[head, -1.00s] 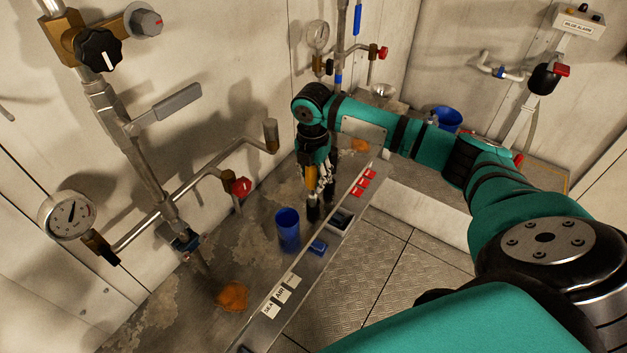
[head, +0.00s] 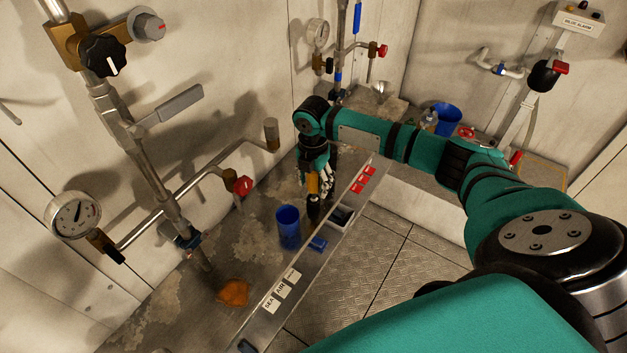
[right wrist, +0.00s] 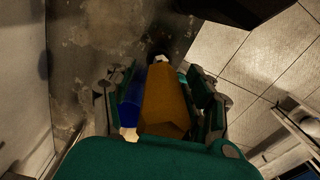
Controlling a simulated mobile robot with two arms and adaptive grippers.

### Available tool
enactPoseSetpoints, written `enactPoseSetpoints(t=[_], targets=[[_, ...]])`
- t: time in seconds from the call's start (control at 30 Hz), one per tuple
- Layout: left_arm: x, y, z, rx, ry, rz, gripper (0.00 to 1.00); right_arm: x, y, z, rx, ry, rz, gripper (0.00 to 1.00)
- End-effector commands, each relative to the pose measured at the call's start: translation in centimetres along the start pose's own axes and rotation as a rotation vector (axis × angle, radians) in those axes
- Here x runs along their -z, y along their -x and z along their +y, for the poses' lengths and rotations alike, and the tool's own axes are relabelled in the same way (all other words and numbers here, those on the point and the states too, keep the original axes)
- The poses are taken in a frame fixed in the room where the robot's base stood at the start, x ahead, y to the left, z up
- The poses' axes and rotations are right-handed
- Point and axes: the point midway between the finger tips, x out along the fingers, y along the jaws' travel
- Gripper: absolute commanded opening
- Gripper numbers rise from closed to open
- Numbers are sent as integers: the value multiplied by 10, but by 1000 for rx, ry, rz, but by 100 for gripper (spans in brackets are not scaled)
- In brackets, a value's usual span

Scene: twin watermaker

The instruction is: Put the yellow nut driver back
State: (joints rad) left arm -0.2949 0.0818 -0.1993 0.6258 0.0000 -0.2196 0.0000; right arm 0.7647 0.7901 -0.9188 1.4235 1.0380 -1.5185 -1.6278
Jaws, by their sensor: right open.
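My right gripper (head: 313,192) points down over the bench by the wall, beyond the blue cup. It is open, with its fingers on either side of the yellow nut driver (head: 313,184), whose orange-yellow handle shows between them above a dark lower part. In the right wrist view the yellow handle (right wrist: 165,102) lies between the spread green and dark fingers (right wrist: 165,95). A blue piece (right wrist: 131,98) lies close along its left side; I cannot tell what it is. The driver's lower end is hard to make out. My left gripper is not in view.
A blue cup (head: 288,228) stands on the bench (head: 205,312) just nearer than the gripper. A small open box (head: 343,217), a blue block (head: 318,244) and red tags (head: 363,181) line the bench edge. Pipes with a red valve knob (head: 243,185) are to the left.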

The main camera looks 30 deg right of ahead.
Motion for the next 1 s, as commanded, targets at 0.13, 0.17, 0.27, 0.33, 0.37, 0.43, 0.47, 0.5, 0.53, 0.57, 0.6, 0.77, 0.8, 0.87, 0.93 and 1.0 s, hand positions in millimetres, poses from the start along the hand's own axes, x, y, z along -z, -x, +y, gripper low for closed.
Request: enactPoseSetpoints(t=[0.13, 0.17, 0.27, 0.33, 0.37, 0.43, 0.47, 0.5, 0.53, 0.57, 0.6, 0.77, 0.8, 0.87, 0.93, 1.0], targets=[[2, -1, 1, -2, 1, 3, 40, 0, 7, 1, -3, 0, 0, 54], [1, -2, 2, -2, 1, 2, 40, 0, 10, 1, -4, 1, 0, 54], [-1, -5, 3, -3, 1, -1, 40, -1, 26, 1, -5, 2, -2, 54], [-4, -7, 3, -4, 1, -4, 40, -1, 40, 1, -6, 0, -3, 54], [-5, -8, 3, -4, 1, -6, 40, -1, 47, 2, -7, 0, -2, 54], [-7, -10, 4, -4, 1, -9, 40, -1, 62, 1, -6, 1, -3, 54], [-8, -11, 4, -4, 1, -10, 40, -1, 69, 2, -6, 1, -3, 54], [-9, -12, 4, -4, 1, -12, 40, -1, 78, 2, -6, 0, -2, 54], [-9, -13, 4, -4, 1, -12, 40, -1, 84, 2, -6, 1, -1, 54], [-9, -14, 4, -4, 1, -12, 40, -1, 89, 1, -5, 0, -2, 54], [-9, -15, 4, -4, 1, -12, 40, -1, 96, 1, -5, 0, -2, 54], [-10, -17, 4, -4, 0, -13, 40, -1, 115, 1, -3, -1, 0, 54], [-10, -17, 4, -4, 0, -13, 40, 0, 118, 1, -3, 0, 0, 54], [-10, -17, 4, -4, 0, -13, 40, 0, 120, 1, -3, 0, 0, 54], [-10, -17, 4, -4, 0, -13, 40, 0, 122, 0, -2, 0, 0, 54], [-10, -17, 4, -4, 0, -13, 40, 0, 122, 0, -1, 0, 0, 54]])
